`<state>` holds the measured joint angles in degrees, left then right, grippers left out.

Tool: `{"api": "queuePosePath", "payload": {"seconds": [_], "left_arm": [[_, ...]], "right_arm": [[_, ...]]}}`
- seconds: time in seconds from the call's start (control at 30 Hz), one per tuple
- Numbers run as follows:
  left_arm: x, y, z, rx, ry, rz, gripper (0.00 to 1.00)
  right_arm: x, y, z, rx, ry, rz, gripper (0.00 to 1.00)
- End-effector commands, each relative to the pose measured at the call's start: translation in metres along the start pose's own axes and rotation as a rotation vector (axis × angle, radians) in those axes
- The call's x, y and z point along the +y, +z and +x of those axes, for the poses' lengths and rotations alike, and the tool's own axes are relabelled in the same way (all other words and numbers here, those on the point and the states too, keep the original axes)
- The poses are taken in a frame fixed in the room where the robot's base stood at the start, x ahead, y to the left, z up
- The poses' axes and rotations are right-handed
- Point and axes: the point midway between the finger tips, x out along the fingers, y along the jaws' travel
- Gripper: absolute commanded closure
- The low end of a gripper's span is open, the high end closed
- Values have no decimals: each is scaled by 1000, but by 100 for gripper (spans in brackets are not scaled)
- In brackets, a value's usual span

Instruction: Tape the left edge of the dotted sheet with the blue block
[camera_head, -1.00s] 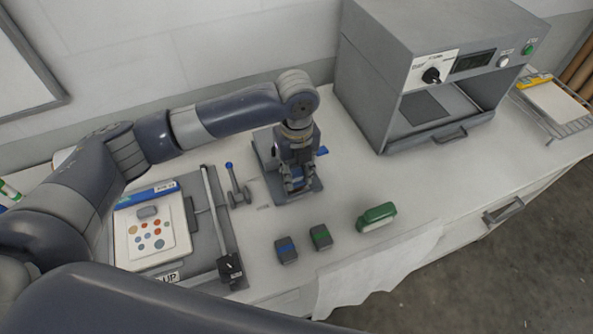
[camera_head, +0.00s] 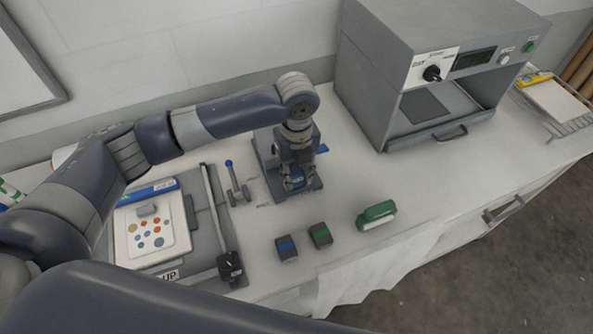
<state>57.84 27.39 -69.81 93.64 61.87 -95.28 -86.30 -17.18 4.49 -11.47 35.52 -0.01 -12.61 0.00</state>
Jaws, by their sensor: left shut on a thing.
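The dotted sheet (camera_head: 137,244), white with coloured dots, lies on a pale board at the left. A small grey piece (camera_head: 148,210) rests at its top edge. The blue block (camera_head: 286,248), dark grey with a blue stripe, stands on the counter right of the sheet. My left gripper (camera_head: 293,183) is above the grey device behind the blocks, away from the sheet and the blue block. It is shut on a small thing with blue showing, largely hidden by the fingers. My right gripper is not in view.
A block with a green stripe (camera_head: 320,235) and a green-and-white case (camera_head: 377,215) stand near the counter's front edge. A grey device (camera_head: 268,150) is beneath my left gripper. A blue-knobbed lever (camera_head: 236,185) is beside it.

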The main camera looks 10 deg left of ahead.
Motion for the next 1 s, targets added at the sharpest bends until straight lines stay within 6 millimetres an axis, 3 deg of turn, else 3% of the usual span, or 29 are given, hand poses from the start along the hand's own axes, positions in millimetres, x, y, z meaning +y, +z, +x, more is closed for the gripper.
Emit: {"api": "queuePosePath", "payload": {"seconds": [1.0], "left_arm": [[0,0,1,1,1,0,91]], "right_arm": [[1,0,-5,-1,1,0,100]]}}
